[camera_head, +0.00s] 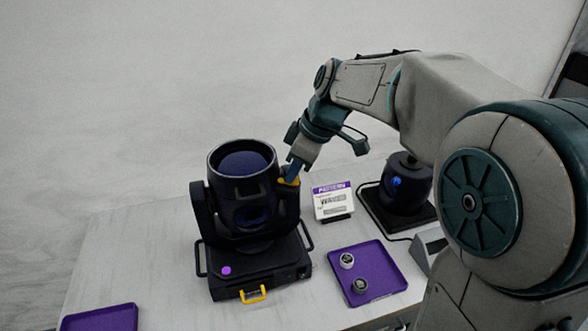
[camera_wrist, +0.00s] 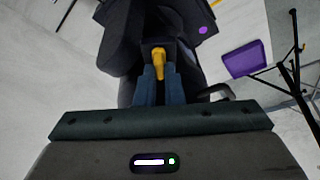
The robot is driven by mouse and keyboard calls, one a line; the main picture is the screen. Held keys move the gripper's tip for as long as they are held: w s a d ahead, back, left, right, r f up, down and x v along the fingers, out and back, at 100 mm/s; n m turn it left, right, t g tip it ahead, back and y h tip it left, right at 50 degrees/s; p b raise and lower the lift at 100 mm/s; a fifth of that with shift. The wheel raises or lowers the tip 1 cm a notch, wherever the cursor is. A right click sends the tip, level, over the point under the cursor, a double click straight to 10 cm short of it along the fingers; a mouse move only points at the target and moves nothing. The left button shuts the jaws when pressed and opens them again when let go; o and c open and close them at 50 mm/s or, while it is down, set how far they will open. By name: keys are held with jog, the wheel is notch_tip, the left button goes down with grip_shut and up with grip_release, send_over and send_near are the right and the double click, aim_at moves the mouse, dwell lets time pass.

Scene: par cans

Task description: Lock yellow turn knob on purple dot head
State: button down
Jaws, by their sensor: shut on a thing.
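The purple dot head is a black moving-head light (camera_head: 243,205) on the table, with a purple dot (camera_head: 226,270) on its base. The dot also shows in the wrist view (camera_wrist: 203,30). The yellow turn knob (camera_head: 289,182) is on the right arm of its yoke, near the top. In the wrist view the knob (camera_wrist: 158,60) sits between my fingertips. My gripper (camera_head: 294,172) reaches down from the upper right and is shut on the knob (camera_wrist: 158,76). The fingers hide part of the knob's sides.
A yellow latch (camera_head: 253,294) is on the front of the base. A purple tray (camera_head: 392,262) holds two small round parts. A label card (camera_head: 333,203) stands behind it. A second dark light with a blue lens (camera_head: 405,183) is at right. Another purple tray (camera_head: 100,319) is front left.

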jog(key=c, duration=1.5)
grip_release()
jog(key=shift+c, duration=0.2)
jog(key=v, duration=1.4)
jog(key=shift+d, duration=0.1)
jog(key=s+d+f+m+h, duration=0.1)
jog(key=s+d+f+m, duration=0.2)
jog(key=s+f+m, duration=0.1)
jog(key=s+d+f+m+t+h, duration=0.1)
jog(key=s+d+f+m, duration=0.2)
jog(key=s+f+m, duration=0.2)
jog(key=s+d+f+m+h, duration=0.2)
jog(key=s+f+m, duration=0.3)
jog(key=s+f, duration=0.3)
notch_tip(320, 180, down, 3)
jog(key=shift+s+d+f+t, duration=0.2)
jog(key=shift+d+t, duration=0.1)
jog(key=shift+d, duration=0.15)
